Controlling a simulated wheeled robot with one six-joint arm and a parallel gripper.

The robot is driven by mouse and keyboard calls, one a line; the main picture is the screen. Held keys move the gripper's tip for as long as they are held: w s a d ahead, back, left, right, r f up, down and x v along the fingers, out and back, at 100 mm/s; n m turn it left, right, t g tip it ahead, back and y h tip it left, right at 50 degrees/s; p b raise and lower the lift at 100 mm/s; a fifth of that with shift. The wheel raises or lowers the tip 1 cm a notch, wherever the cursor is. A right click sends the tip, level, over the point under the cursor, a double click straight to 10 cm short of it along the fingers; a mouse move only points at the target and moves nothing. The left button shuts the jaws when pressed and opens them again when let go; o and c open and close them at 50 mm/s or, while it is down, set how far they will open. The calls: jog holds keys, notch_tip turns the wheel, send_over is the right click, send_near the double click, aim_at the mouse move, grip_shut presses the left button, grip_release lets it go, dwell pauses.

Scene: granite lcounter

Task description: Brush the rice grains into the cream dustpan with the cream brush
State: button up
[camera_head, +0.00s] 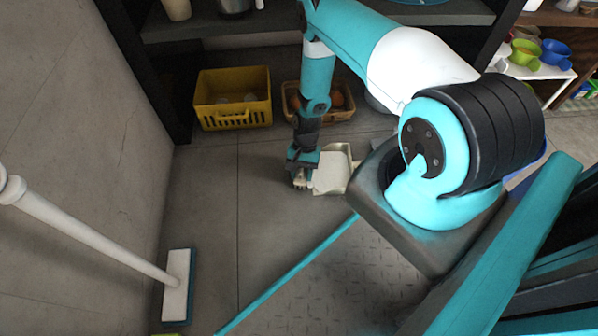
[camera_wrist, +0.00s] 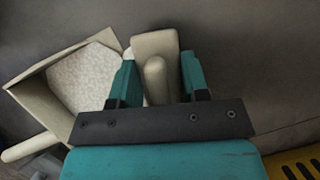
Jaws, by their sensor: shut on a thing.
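The cream dustpan (camera_head: 335,150) lies on the grey floor just right of my gripper (camera_head: 302,170) in the head view. In the wrist view the dustpan (camera_wrist: 30,92) is at the left, with its handle pointing to the lower left. A pale speckled surface (camera_wrist: 85,75) shows inside it; I cannot tell whether this is rice. My gripper (camera_wrist: 158,82) is shut on the cream brush (camera_wrist: 153,43), whose handle runs between the fingers. The brush is beside the dustpan.
A yellow crate (camera_head: 232,115) and a brown basket (camera_head: 340,113) with round items stand behind my gripper under a dark shelf. A white-handled mop (camera_head: 178,285) stands at the left by the wall.

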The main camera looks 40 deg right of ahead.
jog(key=shift+s+d, duration=0.35)
jog(key=shift+r+p, duration=0.2)
jog(key=shift+p, duration=0.1)
jog(key=r+p, duration=0.1)
jog(key=r, duration=0.1)
jog(key=w+a+r+p, duration=0.1)
jog(key=r+p, duration=0.2)
jog(key=shift+w+a+r, duration=0.15)
jog(key=shift+a+r, duration=0.2)
jog(key=shift+r, duration=0.05)
